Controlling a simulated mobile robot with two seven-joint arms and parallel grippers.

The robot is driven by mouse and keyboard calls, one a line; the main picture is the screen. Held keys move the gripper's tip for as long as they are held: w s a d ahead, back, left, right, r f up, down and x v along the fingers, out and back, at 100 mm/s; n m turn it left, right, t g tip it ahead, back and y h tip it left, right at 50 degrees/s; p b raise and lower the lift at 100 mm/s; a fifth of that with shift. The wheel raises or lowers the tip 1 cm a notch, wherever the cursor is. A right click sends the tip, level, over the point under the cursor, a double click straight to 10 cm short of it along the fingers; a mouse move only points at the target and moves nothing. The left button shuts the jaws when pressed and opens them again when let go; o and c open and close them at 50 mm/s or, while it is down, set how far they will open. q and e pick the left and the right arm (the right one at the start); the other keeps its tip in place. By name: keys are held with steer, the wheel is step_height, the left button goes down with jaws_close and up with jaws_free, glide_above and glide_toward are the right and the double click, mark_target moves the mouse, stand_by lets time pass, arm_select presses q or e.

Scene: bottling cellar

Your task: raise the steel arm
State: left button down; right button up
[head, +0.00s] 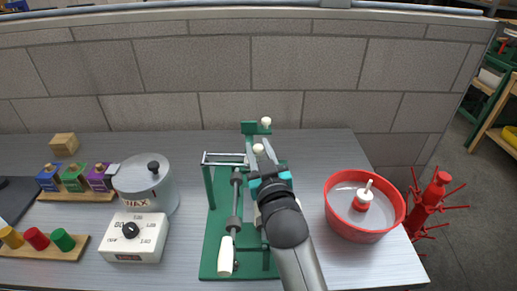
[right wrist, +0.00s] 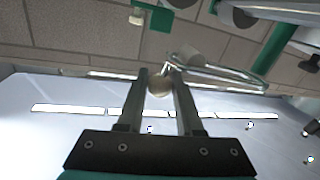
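The steel arm (head: 225,158) is a thin bent steel frame on a green stand (head: 210,240) in the middle of the table. In the right wrist view the steel arm (right wrist: 225,76) reaches a pale ball knob (right wrist: 159,86). The knob (head: 258,148) also shows in the head view. My right gripper (head: 263,154) comes from the front, with a finger on each side of the knob. In the right wrist view my gripper (right wrist: 160,80) seems to touch the knob on both sides. My left gripper is out of view.
A grey pot (head: 146,187) and a white dial box (head: 135,239) stand left of the green stand. A red bowl (head: 337,224) stands to its right, near a red spiked rack (head: 432,199). A block wall (head: 150,65) closes the back.

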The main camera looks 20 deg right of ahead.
jaws_close()
stand_by(0.9)
